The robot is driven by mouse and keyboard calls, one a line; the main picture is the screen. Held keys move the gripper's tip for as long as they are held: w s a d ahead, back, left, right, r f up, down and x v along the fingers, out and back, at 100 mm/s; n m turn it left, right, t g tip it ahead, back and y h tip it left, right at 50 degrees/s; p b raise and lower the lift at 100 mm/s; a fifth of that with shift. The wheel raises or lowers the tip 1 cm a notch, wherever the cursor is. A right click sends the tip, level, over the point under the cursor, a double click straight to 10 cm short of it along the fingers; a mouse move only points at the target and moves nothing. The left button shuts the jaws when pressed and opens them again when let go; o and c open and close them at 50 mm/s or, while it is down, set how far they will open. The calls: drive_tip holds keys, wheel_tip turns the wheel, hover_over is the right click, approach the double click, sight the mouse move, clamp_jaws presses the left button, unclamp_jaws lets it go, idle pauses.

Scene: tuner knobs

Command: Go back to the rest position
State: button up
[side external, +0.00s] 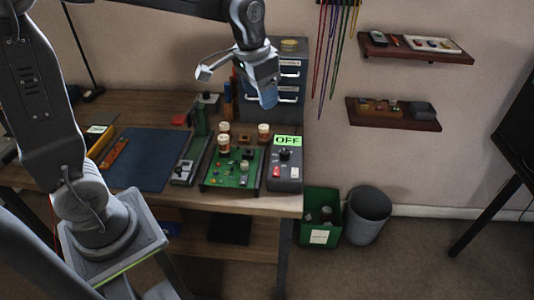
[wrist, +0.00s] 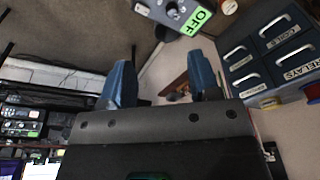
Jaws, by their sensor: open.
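My gripper (side external: 268,97) is raised in the air above the back right of the workbench, in front of the drawer cabinet. In the wrist view its two blue fingers (wrist: 160,85) stand apart with nothing between them. The grey control box (side external: 286,170) with a green OFF display (side external: 287,141) stands at the board's right; the OFF label also shows in the wrist view (wrist: 194,21).
The drawer cabinet (side external: 289,75) stands behind my gripper. A blue mat (side external: 150,160) lies on the bench (side external: 230,203). Coloured cables (side external: 330,55) hang on the wall, left of two shelves (side external: 393,114). A green bin (side external: 320,212) and a grey bin (side external: 367,215) stand on the floor.

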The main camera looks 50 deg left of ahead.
drive_tip(key=s+d+r+n+t, duration=0.1)
drive_tip(key=s+t, duration=0.2)
drive_tip(key=s, duration=1.5)
drive_tip(key=shift+d, duration=0.35)
